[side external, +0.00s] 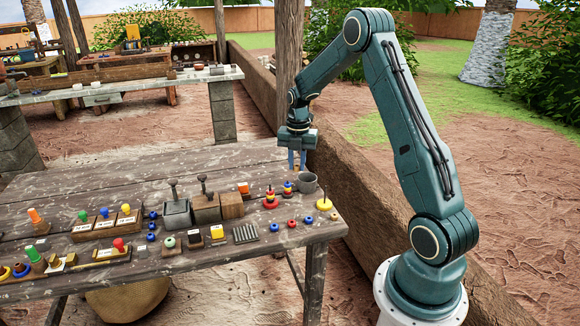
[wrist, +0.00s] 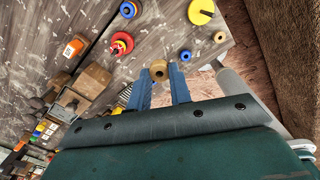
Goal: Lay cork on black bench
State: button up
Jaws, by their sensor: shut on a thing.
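In the wrist view my gripper's blue fingers (wrist: 160,82) are closed on a small tan round piece, the cork (wrist: 159,69), seen end-on at the fingertips. The cork is too small to make out clearly in the side view. The bench's streaked grey top also shows in the wrist view (wrist: 165,30). No bench in view is plainly black.
The back left of the bench is mostly clear. A thick wooden post (side external: 289,60) rises behind my gripper.

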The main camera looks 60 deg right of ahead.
send_over(296, 210)
notch_tip(296, 210, down, 11)
jog(key=shift+d+r, duration=0.15)
jog(key=shift+r, duration=0.05)
jog(key=shift+f, duration=0.1)
jog(key=shift+f, duration=2)
jog(key=shift+f, duration=0.15)
jog(key=o, duration=0.8)
notch_tip(296, 210, up, 12)
jog(key=shift+s+r, duration=0.1)
jog(key=shift+r, duration=0.05)
